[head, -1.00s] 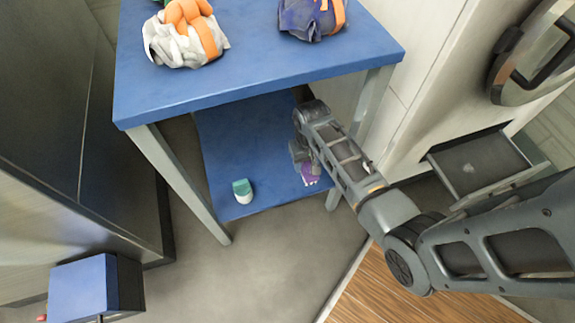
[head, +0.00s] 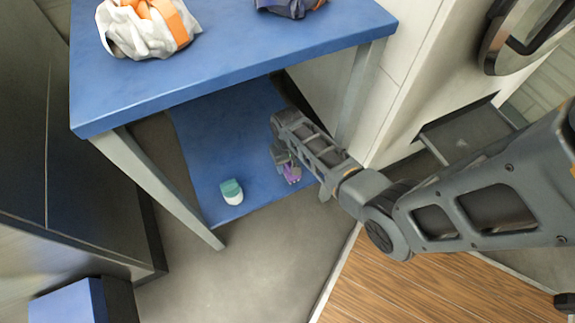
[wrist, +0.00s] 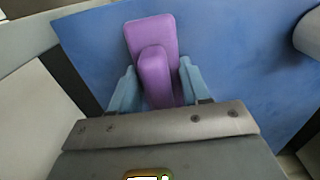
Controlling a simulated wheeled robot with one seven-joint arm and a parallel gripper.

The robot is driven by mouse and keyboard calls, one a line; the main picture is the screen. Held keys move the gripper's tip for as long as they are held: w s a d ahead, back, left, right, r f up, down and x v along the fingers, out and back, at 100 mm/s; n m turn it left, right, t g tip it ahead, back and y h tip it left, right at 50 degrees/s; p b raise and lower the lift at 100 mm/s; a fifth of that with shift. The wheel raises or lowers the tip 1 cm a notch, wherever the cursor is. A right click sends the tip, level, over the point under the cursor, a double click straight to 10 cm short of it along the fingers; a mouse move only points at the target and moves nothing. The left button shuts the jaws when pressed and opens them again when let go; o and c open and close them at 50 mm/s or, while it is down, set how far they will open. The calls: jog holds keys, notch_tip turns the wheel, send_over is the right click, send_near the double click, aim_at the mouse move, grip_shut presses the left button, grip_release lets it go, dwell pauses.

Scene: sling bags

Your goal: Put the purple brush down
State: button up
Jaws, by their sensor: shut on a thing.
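The purple brush (wrist: 152,40) is between the two pale blue fingers of my gripper (wrist: 156,88) in the wrist view. My gripper is shut on it. In the head view the brush (head: 292,173) shows as a small purple patch beside my gripper (head: 284,162), over the blue lower shelf (head: 215,140) near its right side. My wrist hides part of it. I cannot tell whether the brush touches the shelf.
A teal and white object (head: 232,192) stands on the lower shelf to the left. The blue tabletop (head: 230,65) above holds a white and orange bag (head: 135,30) and a dark blue bag (head: 290,6). Table legs flank the shelf. Bare shelf lies between the teal object and my gripper.

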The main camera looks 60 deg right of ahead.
jog(key=shift+f, duration=0.3)
jog(key=o, duration=0.9)
jog(key=shift+o, duration=0.2)
notch_tip(320, 180, up, 12)
jog(key=p, duration=0.5)
jog(key=shift+r, duration=0.15)
jog(key=s+a+r+n+t+h, duration=0.1)
jog(key=s+a+r+n+t, duration=0.1)
jog(key=s+a+t, duration=0.35)
jog(key=s+a+r+n+t+h, duration=0.1)
jog(key=s+a+r+n+t, duration=0.1)
jog(key=s+a, duration=0.55)
jog(key=s+a+r+n+t, duration=0.1)
jog(key=s+a+r+t, duration=0.1)
jog(key=r, duration=0.7)
jog(key=s+a+r+n+t+y, duration=0.1)
jog(key=s+r, duration=0.4)
jog(key=r, duration=0.5)
jog(key=s+a+r+t+y, duration=0.1)
jog(key=s+a+r+t, duration=0.1)
jog(key=r, duration=0.7)
jog(key=shift+s+a+r+n+t, duration=0.2)
jog(key=shift+s+a+n+t, duration=0.2)
jog(key=shift+s+t, duration=0.6)
